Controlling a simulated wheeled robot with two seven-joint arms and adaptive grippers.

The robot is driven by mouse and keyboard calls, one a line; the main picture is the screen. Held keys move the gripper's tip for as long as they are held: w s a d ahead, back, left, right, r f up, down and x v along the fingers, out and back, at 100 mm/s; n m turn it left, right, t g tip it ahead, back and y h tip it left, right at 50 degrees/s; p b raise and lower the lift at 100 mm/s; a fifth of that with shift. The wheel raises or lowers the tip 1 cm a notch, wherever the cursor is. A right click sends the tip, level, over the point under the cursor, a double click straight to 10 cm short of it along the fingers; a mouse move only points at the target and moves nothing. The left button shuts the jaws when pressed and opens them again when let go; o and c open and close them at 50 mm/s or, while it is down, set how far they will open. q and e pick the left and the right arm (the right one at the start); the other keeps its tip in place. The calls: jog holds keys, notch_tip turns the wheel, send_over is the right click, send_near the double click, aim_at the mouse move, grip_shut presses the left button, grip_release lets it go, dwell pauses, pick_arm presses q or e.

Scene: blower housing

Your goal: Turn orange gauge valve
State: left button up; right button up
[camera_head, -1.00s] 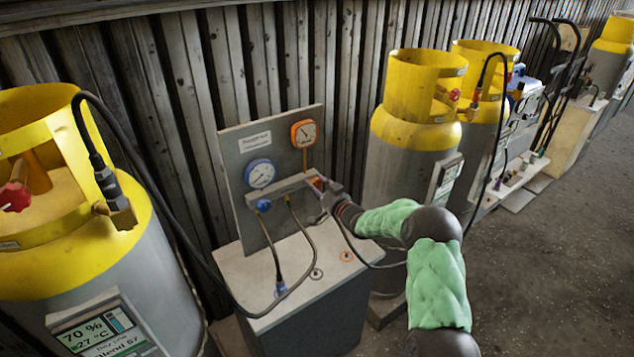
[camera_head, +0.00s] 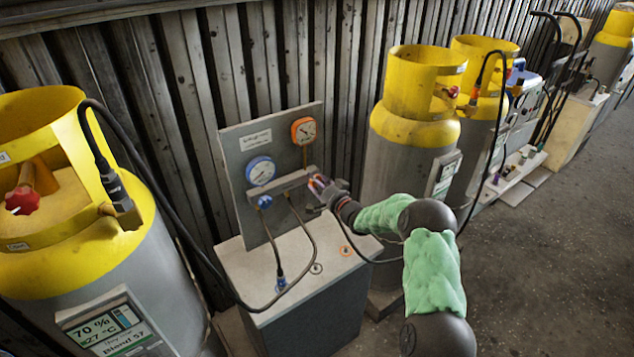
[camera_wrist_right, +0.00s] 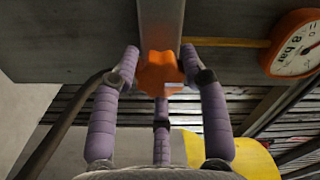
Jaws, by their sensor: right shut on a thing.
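The orange valve knob (camera_wrist_right: 158,74) is lobed and sits on the grey manifold bar, in the middle of the right wrist view. My right gripper (camera_wrist_right: 160,66) has its purple fingers around the knob, two at its sides and one below, and is shut on it. In the head view, my right gripper (camera_head: 318,186) is at the right end of the manifold bar (camera_head: 290,186) and hides most of the knob. The orange gauge (camera_head: 304,131) is above it on the grey panel; it also shows in the wrist view (camera_wrist_right: 296,42). My left gripper is not in view.
A blue gauge (camera_head: 261,171) and a blue valve (camera_head: 265,201) are left of my gripper. Black hoses (camera_head: 312,245) hang over the grey cabinet (camera_head: 240,268). Yellow-topped cylinders stand at the left (camera_head: 130,265) and right (camera_head: 400,160). The floor at right is clear.

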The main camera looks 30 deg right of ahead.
jog(key=shift+s+a+f, duration=0.1)
jog(key=shift+a+f, duration=0.15)
jog(key=shift+f, duration=0.2)
jog(key=o, duration=1.1)
jog(key=shift+o, duration=0.2)
jog(key=shift+d+r, duration=0.1)
jog(key=shift+r, duration=0.15)
jog(key=s, duration=1.2)
jog(key=shift+d, duration=0.45)
